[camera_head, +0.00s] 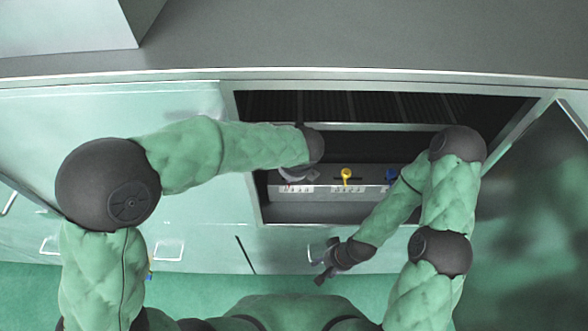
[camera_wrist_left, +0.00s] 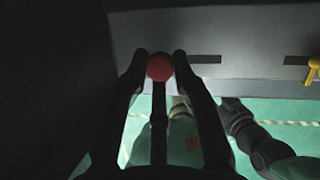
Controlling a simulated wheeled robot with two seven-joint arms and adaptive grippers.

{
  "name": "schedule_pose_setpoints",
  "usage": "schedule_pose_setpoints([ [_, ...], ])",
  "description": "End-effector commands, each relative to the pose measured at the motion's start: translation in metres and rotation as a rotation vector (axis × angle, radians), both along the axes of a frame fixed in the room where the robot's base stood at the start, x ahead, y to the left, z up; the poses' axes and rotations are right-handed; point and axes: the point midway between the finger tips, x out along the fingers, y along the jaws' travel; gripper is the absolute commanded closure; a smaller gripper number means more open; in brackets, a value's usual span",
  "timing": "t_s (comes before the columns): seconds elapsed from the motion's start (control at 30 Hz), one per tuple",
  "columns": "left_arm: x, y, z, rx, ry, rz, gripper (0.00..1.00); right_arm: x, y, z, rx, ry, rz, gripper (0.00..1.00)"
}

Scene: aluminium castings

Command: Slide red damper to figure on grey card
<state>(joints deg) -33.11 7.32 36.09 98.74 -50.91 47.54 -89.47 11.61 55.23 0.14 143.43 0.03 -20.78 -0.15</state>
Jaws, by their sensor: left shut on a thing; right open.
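The red damper (camera_wrist_left: 160,68) shows as a round red knob in the left wrist view. My left gripper (camera_wrist_left: 160,60) is shut on it, with a dark finger on each side. A dark slot (camera_wrist_left: 205,59) runs to the right of the knob in the grey panel. In the head view my left arm reaches into the opening and its hand hides the red damper. Pale cards (camera_head: 296,189) sit on the panel's front below the dampers; their figures are too small to read, and I cannot tell which card is grey. My right gripper (camera_head: 325,268) is open and empty, below the opening.
A yellow damper (camera_head: 346,174) and a blue damper (camera_head: 392,174) stand along the same panel to the right.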

Motion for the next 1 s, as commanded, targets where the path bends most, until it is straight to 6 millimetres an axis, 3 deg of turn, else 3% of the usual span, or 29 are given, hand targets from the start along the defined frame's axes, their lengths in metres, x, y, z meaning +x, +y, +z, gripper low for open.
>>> schedule_pose_setpoints([
  [0.1,0.001,0.013,0.004,0.001,-0.003,0.002,1.0,0.0,0.0,0.009,0.0,0.0,0.0,0.54],
  [0.37,0.002,0.014,0.003,0.003,-0.005,0.003,1.0,0.0,0.0,0.007,0.0,0.0,0.0,0.54],
  [0.4,0.002,0.014,0.003,0.003,-0.005,0.003,0.62,0.0,0.0,0.007,0.0,0.0,0.0,0.54],
  [0.47,0.002,0.014,0.003,0.002,-0.005,0.002,0.5,0.0,0.0,0.007,0.0,0.0,0.0,0.54],
  [0.8,0.0,0.012,0.003,0.001,-0.003,0.001,0.5,0.0,0.0,0.007,0.0,0.0,0.0,0.54],
  [1.0,-0.006,0.009,0.023,0.0,-0.007,-0.001,0.5,0.0,0.0,0.007,0.0,0.0,0.0,0.54],
])
